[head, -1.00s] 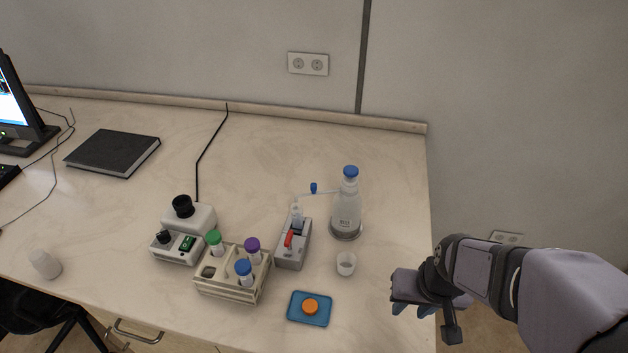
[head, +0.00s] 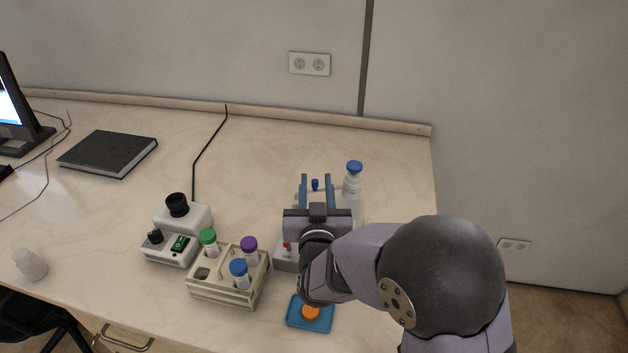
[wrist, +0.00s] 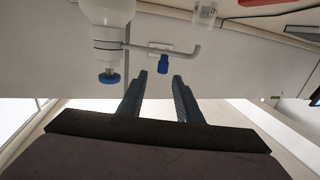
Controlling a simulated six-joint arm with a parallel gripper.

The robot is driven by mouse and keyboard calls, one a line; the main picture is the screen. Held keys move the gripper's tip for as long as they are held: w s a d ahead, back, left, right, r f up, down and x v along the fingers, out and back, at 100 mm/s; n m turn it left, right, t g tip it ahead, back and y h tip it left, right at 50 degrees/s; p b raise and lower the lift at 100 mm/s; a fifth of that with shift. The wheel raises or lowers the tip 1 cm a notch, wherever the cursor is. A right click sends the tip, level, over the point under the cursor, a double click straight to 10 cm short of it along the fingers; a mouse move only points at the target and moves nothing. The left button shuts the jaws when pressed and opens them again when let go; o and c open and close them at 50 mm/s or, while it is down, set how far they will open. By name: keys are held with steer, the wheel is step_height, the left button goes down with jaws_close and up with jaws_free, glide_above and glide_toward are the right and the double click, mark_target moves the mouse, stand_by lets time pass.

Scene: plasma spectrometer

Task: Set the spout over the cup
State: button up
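The dispenser bottle (head: 353,200) with a blue cap stands at the right of the table; it shows inverted in the wrist view (wrist: 107,35). Its thin pale spout tube (wrist: 188,50) reaches sideways from the neck and carries a blue knob (wrist: 165,60), which also shows in the head view (head: 315,185). My gripper (head: 317,179) is open and empty; in the wrist view the knob is just beyond and between its fingertips (wrist: 160,76), apparently not touched. The white cup is hidden behind my arm in the head view.
A grey device (head: 283,258) stands partly behind my arm. A tube rack (head: 228,288), a white instrument (head: 168,250) and a blue tray (head: 295,314) with an orange cap (head: 310,313) are nearby.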

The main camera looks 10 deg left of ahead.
mark_target(315, 185)
steer(key=shift+s+f+n+y, duration=0.15)
steer(key=shift+f, duration=0.35)
steer(key=shift+s+f+n+y, duration=0.15)
steer(key=shift+f, duration=0.3)
steer(key=shift+p+x, duration=0.9)
steer(key=shift+x, duration=1.75)
steer(key=shift+p+x, duration=0.3)
steer(key=shift+x, duration=0.75)
steer(key=shift+r, duration=0.1)
jaws_close()
